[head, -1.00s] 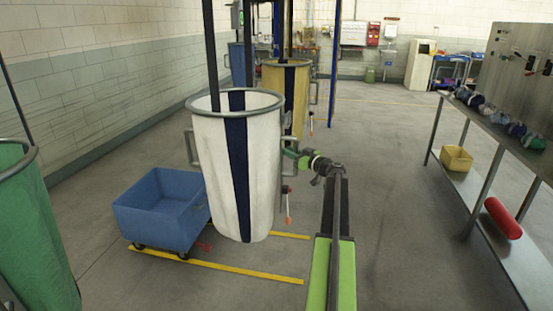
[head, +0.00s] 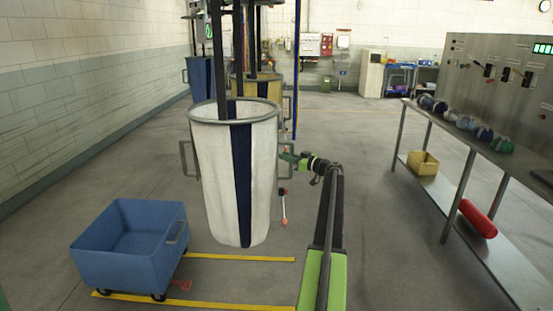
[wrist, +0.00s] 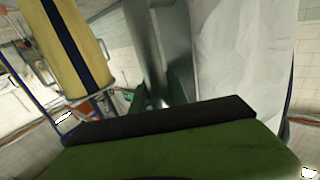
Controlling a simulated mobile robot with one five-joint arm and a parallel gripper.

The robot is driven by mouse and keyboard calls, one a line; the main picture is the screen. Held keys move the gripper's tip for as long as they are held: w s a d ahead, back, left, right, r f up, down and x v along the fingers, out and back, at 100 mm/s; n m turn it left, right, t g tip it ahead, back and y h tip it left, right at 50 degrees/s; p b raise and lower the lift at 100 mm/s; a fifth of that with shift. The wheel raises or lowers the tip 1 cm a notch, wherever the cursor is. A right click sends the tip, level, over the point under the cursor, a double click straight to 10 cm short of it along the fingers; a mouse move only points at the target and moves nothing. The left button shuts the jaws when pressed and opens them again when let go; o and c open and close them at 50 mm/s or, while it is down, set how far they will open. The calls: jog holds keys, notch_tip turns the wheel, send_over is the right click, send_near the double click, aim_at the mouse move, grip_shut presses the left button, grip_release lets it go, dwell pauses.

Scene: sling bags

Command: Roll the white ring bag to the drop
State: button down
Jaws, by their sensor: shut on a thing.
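The white ring bag (head: 212,170) with a navy stripe hangs upright under its grey ring, with a tube handle on each side. In the wrist view the white bag (wrist: 240,75) fills the right side. My gripper (head: 287,157) reaches its right side and is shut on the handle there; the exact contact is small and partly hidden. In the wrist view a blurred grey bar stands at my gripper (wrist: 165,90). Yellow floor lines (head: 190,300) run beneath and in front of the bag, with a small red mark between them.
A blue wheeled cart (head: 125,260) stands left of the white bag. A yellow bag (head: 265,88) and a blue bag (head: 200,78) hang behind. A metal bench (head: 440,150) runs along the right, with a yellow bin (head: 423,163) and red roll (head: 478,219) below. Open floor lies between.

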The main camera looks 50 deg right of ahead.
jog(key=shift+s+d, duration=0.1)
jog(key=shift+d, duration=0.1)
jog(key=c, duration=1.6)
grip_release()
jog(key=shift+s, duration=0.1)
jog(key=shift+o, duration=0.2)
jog(key=s, duration=1.7)
jog(key=shift+s+d, duration=0.15)
